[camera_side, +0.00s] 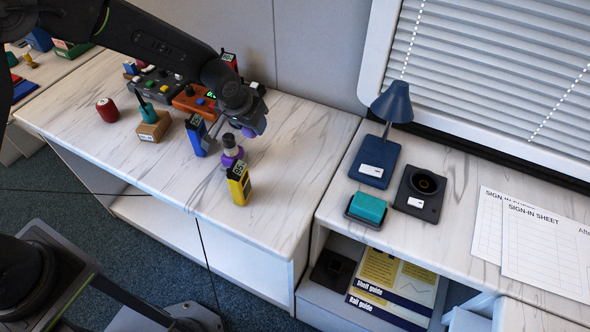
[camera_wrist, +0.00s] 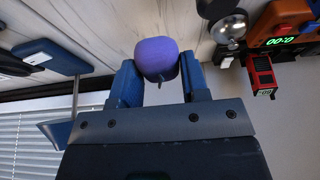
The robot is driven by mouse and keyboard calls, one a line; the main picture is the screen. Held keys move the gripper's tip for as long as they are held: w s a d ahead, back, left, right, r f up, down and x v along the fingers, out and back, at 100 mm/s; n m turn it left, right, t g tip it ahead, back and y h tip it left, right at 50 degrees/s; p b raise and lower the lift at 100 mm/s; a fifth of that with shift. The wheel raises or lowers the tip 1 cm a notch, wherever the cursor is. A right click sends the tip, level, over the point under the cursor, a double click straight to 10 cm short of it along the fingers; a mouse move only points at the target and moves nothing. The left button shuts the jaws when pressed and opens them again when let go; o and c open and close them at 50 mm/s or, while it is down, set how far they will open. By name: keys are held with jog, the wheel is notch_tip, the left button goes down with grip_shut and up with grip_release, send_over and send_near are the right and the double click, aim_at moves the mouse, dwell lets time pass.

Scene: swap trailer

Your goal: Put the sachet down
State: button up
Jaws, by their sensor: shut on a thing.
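My gripper (camera_wrist: 160,75) is shut on a rounded purple thing, which I take to be the sachet (camera_wrist: 157,52). It sits between the two blue fingers in the wrist view, with a small dark tail at its lower edge. In the side view my gripper (camera_side: 252,118) hangs over the right part of the left worktop (camera_side: 285,205). The sachet there is small and partly hidden by the gripper (camera_side: 261,126). It looks held above the surface, but the exact height is hard to tell.
A purple-based thing with a dark top (camera_side: 232,157), a blue meter (camera_side: 197,134) and a yellow meter (camera_side: 239,184) stand close by. An orange device (camera_side: 194,101) is behind. The worktop's right end is clear. A blue lamp (camera_side: 375,160) stands on the right counter.

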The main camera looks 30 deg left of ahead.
send_over(297, 170)
jog(key=s, duration=0.2)
notch_tip(297, 170, down, 7)
jog(key=shift+w+r, duration=0.15)
jog(key=shift+r, duration=0.05)
jog(key=shift+f, duration=2)
jog(key=shift+f, duration=0.1)
jog(key=o, duration=0.9)
jog(key=shift+r, duration=0.4)
jog(key=v, duration=1.1)
jog(key=shift+s+r, duration=0.2)
jog(key=shift+s, duration=0.05)
jog(key=shift+r, duration=0.1)
